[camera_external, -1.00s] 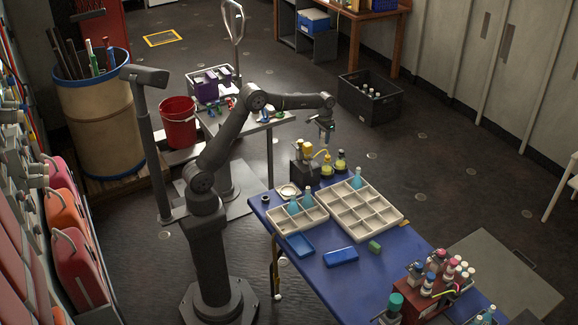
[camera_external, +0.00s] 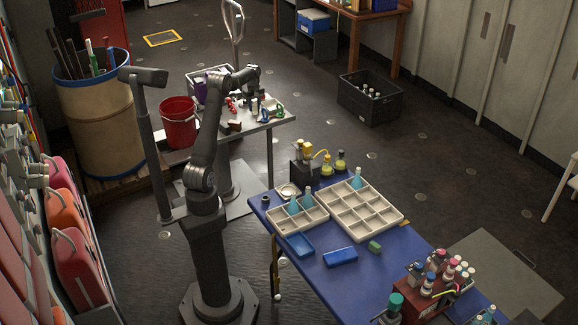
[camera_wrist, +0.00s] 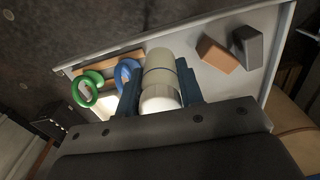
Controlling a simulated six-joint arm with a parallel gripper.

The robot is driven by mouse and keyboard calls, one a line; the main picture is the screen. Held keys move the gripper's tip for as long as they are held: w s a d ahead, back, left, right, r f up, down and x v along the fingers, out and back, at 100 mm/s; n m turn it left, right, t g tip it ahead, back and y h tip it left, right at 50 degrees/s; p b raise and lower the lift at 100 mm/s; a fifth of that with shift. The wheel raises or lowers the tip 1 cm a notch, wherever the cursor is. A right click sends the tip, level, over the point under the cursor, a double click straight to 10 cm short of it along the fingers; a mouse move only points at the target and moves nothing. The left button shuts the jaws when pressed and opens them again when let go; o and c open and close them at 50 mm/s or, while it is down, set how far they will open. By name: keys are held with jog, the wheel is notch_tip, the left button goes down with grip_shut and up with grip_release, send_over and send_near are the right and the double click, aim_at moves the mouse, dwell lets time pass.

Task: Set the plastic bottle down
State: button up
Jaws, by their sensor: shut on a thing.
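The plastic bottle (camera_wrist: 160,80), a pale grey-beige cylinder with a white end, lies between the two blue-grey fingers of my gripper (camera_wrist: 160,92) in the wrist view. My gripper is shut on it. Below it in that view is the small grey side table (camera_wrist: 215,88). In the external view my gripper (camera_external: 255,91) is over the side table (camera_external: 240,130), among the small things there. A small pale shape below the gripper may be the bottle. I cannot tell whether the bottle touches the tabletop.
In the wrist view a green ring (camera_wrist: 86,90) and a blue ring (camera_wrist: 127,72) lie left of the bottle. A brown block (camera_wrist: 218,54) and a dark grey block (camera_wrist: 248,46) lie right. A blue table (camera_external: 300,245) with trays (camera_external: 365,235) stands at right, a red bucket (camera_external: 178,122) at left.

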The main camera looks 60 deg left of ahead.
jog(key=s+a+f, duration=0.2)
jog(key=a, duration=0.2)
jog(key=s+a+f+n, duration=0.1)
jog(key=s+a+f, duration=0.1)
jog(key=a, duration=0.3)
jog(key=s+a+f+n, duration=0.1)
jog(key=s+a+f, duration=0.1)
jog(key=s+a, duration=0.2)
jog(key=shift+a+f, duration=0.4)
jog(key=shift+a, duration=0.3)
jog(key=shift+f, duration=2.05)
jog(key=shift+f, duration=0.15)
jog(key=o, duration=1)
jog(key=shift+c, duration=0.2)
notch_tip(320, 180, up, 12)
jog(key=shift+r, duration=0.2)
